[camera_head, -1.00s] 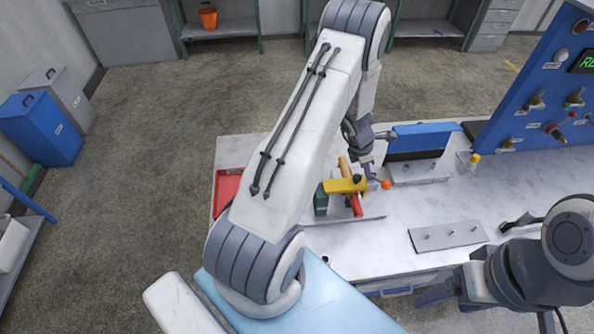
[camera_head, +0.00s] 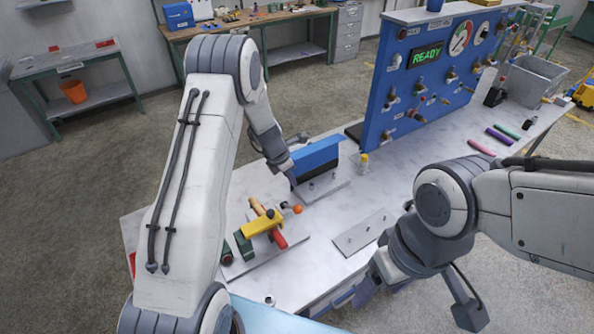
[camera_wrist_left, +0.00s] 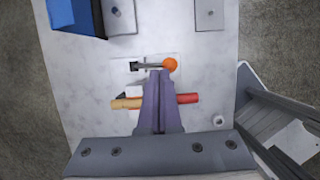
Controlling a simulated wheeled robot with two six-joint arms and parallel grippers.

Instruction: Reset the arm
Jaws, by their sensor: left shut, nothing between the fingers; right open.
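My left arm (camera_head: 195,170) comes in from the left and bends down over the workbench. Its gripper (camera_head: 291,178) is in front of the blue-topped black block and above the orange ball knob (camera_head: 298,209). In the left wrist view the left gripper's purple fingers (camera_wrist_left: 161,78) are together and empty, beside the orange knob (camera_wrist_left: 170,64) and over the red and tan-handled piece (camera_wrist_left: 187,98). My right gripper (camera_head: 378,290) hangs at the bench's front edge, open, with purple fingers partly hidden by its wrist.
The yellow clamp fixture (camera_head: 262,222) and blue-topped block (camera_head: 316,155) stand on the bench (camera_head: 345,208). A flat metal plate (camera_head: 363,232) lies nearer the right gripper. The blue panel (camera_head: 430,80) reads READY. Pink (camera_head: 481,147) and purple (camera_head: 499,135) hoses lie right of it.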

